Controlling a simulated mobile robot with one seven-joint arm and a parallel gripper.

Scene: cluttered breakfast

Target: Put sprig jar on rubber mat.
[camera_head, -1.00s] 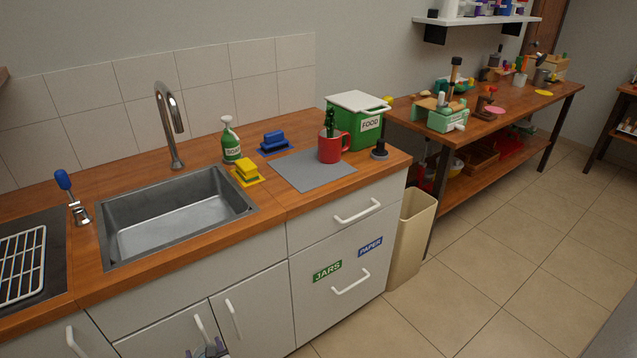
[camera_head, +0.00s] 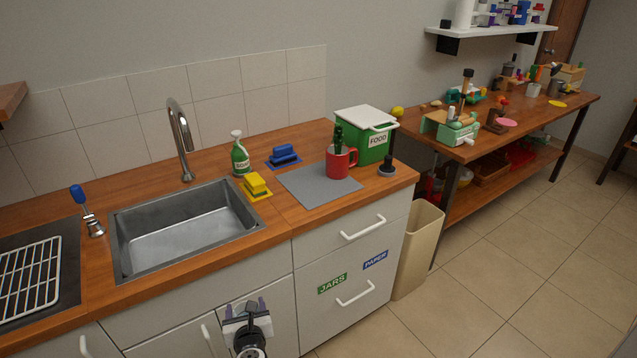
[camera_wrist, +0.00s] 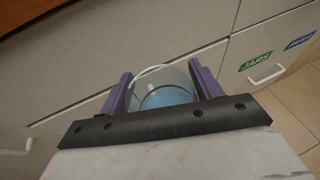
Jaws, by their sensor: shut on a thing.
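My gripper (camera_head: 246,307) is in front of the cabinet doors, below the counter top. In the wrist view its purple fingers (camera_wrist: 161,84) are closed on the sides of a clear round vessel with pale blue inside (camera_wrist: 166,98), which looks like a jar. I cannot make out a sprig in it. The grey mat (camera_head: 303,190), which looks like the rubber mat, lies flat on the counter right of the sink. A red mug (camera_head: 341,163) with a dark green thing standing in it is at the mat's back right.
The sink (camera_head: 185,235) is left of the mat. A yellow block (camera_head: 256,184), a blue block (camera_head: 284,155), a soap bottle (camera_head: 240,158), a green food bin (camera_head: 364,136) and a dark knobbed object (camera_head: 387,167) surround the mat. The mat's front and left are clear.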

